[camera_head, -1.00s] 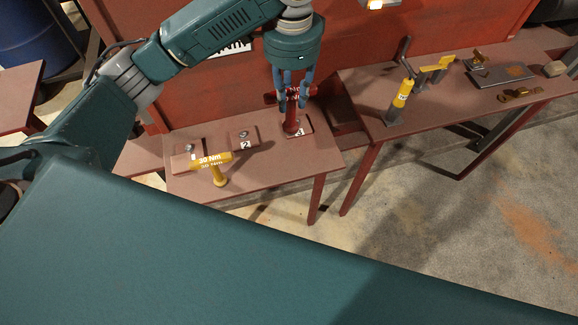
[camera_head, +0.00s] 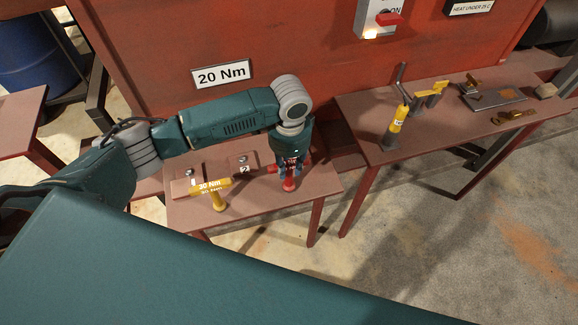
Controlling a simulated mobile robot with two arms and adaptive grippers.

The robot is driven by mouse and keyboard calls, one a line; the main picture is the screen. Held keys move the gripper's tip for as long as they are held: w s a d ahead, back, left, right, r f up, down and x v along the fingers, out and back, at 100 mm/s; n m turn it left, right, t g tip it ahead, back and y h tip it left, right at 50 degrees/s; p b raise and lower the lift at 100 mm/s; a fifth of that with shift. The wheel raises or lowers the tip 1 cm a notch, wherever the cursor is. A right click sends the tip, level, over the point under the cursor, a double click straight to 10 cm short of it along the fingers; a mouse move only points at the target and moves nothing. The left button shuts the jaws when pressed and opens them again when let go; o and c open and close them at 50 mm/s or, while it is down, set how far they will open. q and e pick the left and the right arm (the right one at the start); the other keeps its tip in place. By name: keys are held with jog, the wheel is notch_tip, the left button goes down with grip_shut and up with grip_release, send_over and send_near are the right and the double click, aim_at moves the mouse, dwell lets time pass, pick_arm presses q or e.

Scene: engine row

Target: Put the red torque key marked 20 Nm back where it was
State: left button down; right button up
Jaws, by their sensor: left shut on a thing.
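My left gripper (camera_head: 290,163) is shut on the red torque key (camera_head: 289,185) at the right part of the near low table. The key is upright, with its foot near the table's front edge; I cannot tell whether it touches the top. The fingers cover most of its handle and its marking. The yellow key marked 30 Nm (camera_head: 213,188) stands to the left, near the front edge. Plate 2 (camera_head: 244,168), with a bolt on it, lies behind and between the two keys. The plate marked 3 is hidden behind my gripper. My right gripper is not in view.
A sign reading 20 Nm (camera_head: 222,74) is on the red engine wall. The second table (camera_head: 437,117), to the right, holds a grey-and-yellow tool (camera_head: 395,130), a flat plate (camera_head: 497,97) and small yellow parts. A gap separates the tables.

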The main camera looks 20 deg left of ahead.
pick_arm(q)
jog(key=shift+w+f, duration=0.15)
jog(key=shift+f, duration=0.35)
jog(key=c, duration=1.4)
grip_release()
jog(key=shift+f, duration=0.15)
notch_tip(320, 180, up, 12)
jog(key=b, duration=0.1)
jog(key=shift+s+d, duration=0.15)
jog(key=shift+s, duration=0.15)
